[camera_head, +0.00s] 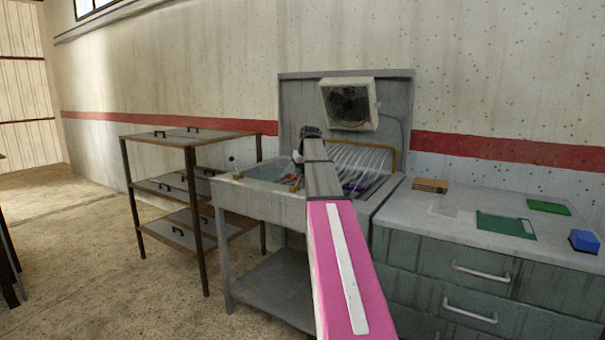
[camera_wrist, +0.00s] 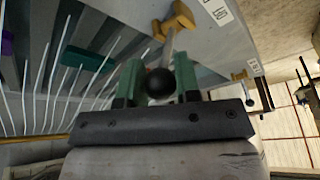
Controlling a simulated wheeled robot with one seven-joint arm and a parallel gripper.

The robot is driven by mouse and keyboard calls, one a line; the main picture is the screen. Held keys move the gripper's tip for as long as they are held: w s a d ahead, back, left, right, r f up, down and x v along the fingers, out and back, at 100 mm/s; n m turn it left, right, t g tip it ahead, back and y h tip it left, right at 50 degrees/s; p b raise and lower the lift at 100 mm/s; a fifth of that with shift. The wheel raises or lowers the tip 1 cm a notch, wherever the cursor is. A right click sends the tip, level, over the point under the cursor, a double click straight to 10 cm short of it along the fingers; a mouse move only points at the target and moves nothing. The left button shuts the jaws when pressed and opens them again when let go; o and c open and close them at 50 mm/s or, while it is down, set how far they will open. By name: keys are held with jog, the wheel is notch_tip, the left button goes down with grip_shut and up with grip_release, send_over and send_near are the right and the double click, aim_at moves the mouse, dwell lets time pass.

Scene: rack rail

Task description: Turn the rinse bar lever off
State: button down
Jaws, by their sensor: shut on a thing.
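My gripper (camera_wrist: 158,64) is shut on the black ball knob of the rinse bar lever (camera_wrist: 160,84), with one green finger on each side of it. The lever's thin rod runs from the knob toward a yellow fitting (camera_wrist: 174,20) in the wrist view. In the head view my arm reaches over the sink (camera_head: 262,193) and hides the lever. The brass rinse bar (camera_head: 393,161) stands at the back of the sink. Thin white water streams (camera_head: 362,155) come from it and also show in the wrist view (camera_wrist: 82,82).
A fan box (camera_head: 348,103) hangs on the grey back panel above the sink. A shelf rack (camera_head: 190,140) stands to the left. A drawer counter (camera_head: 460,222) on the right holds a blue block (camera_head: 584,241) and green pieces (camera_head: 506,225). Open floor lies front left.

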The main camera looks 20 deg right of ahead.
jog(key=shift+w+a+r+g+h, duration=0.25)
jog(key=shift+w+a+g+h, duration=0.1)
jog(key=shift+w+g, duration=0.15)
jog(key=shift+w+a+r, duration=0.2)
jog(key=shift+w+a, duration=0.65)
jog(key=shift+w, duration=0.25)
jog(key=shift+w+a+f, duration=0.25)
jog(key=shift+w+a, duration=0.35)
jog(key=shift+w, duration=0.1)
jog(key=shift+w+a+f, duration=0.25)
jog(key=shift+w+a, duration=0.35)
jog(key=shift+w, duration=0.05)
jog(key=c, duration=0.8)
grip_release()
jog(key=shift+a, duration=0.1)
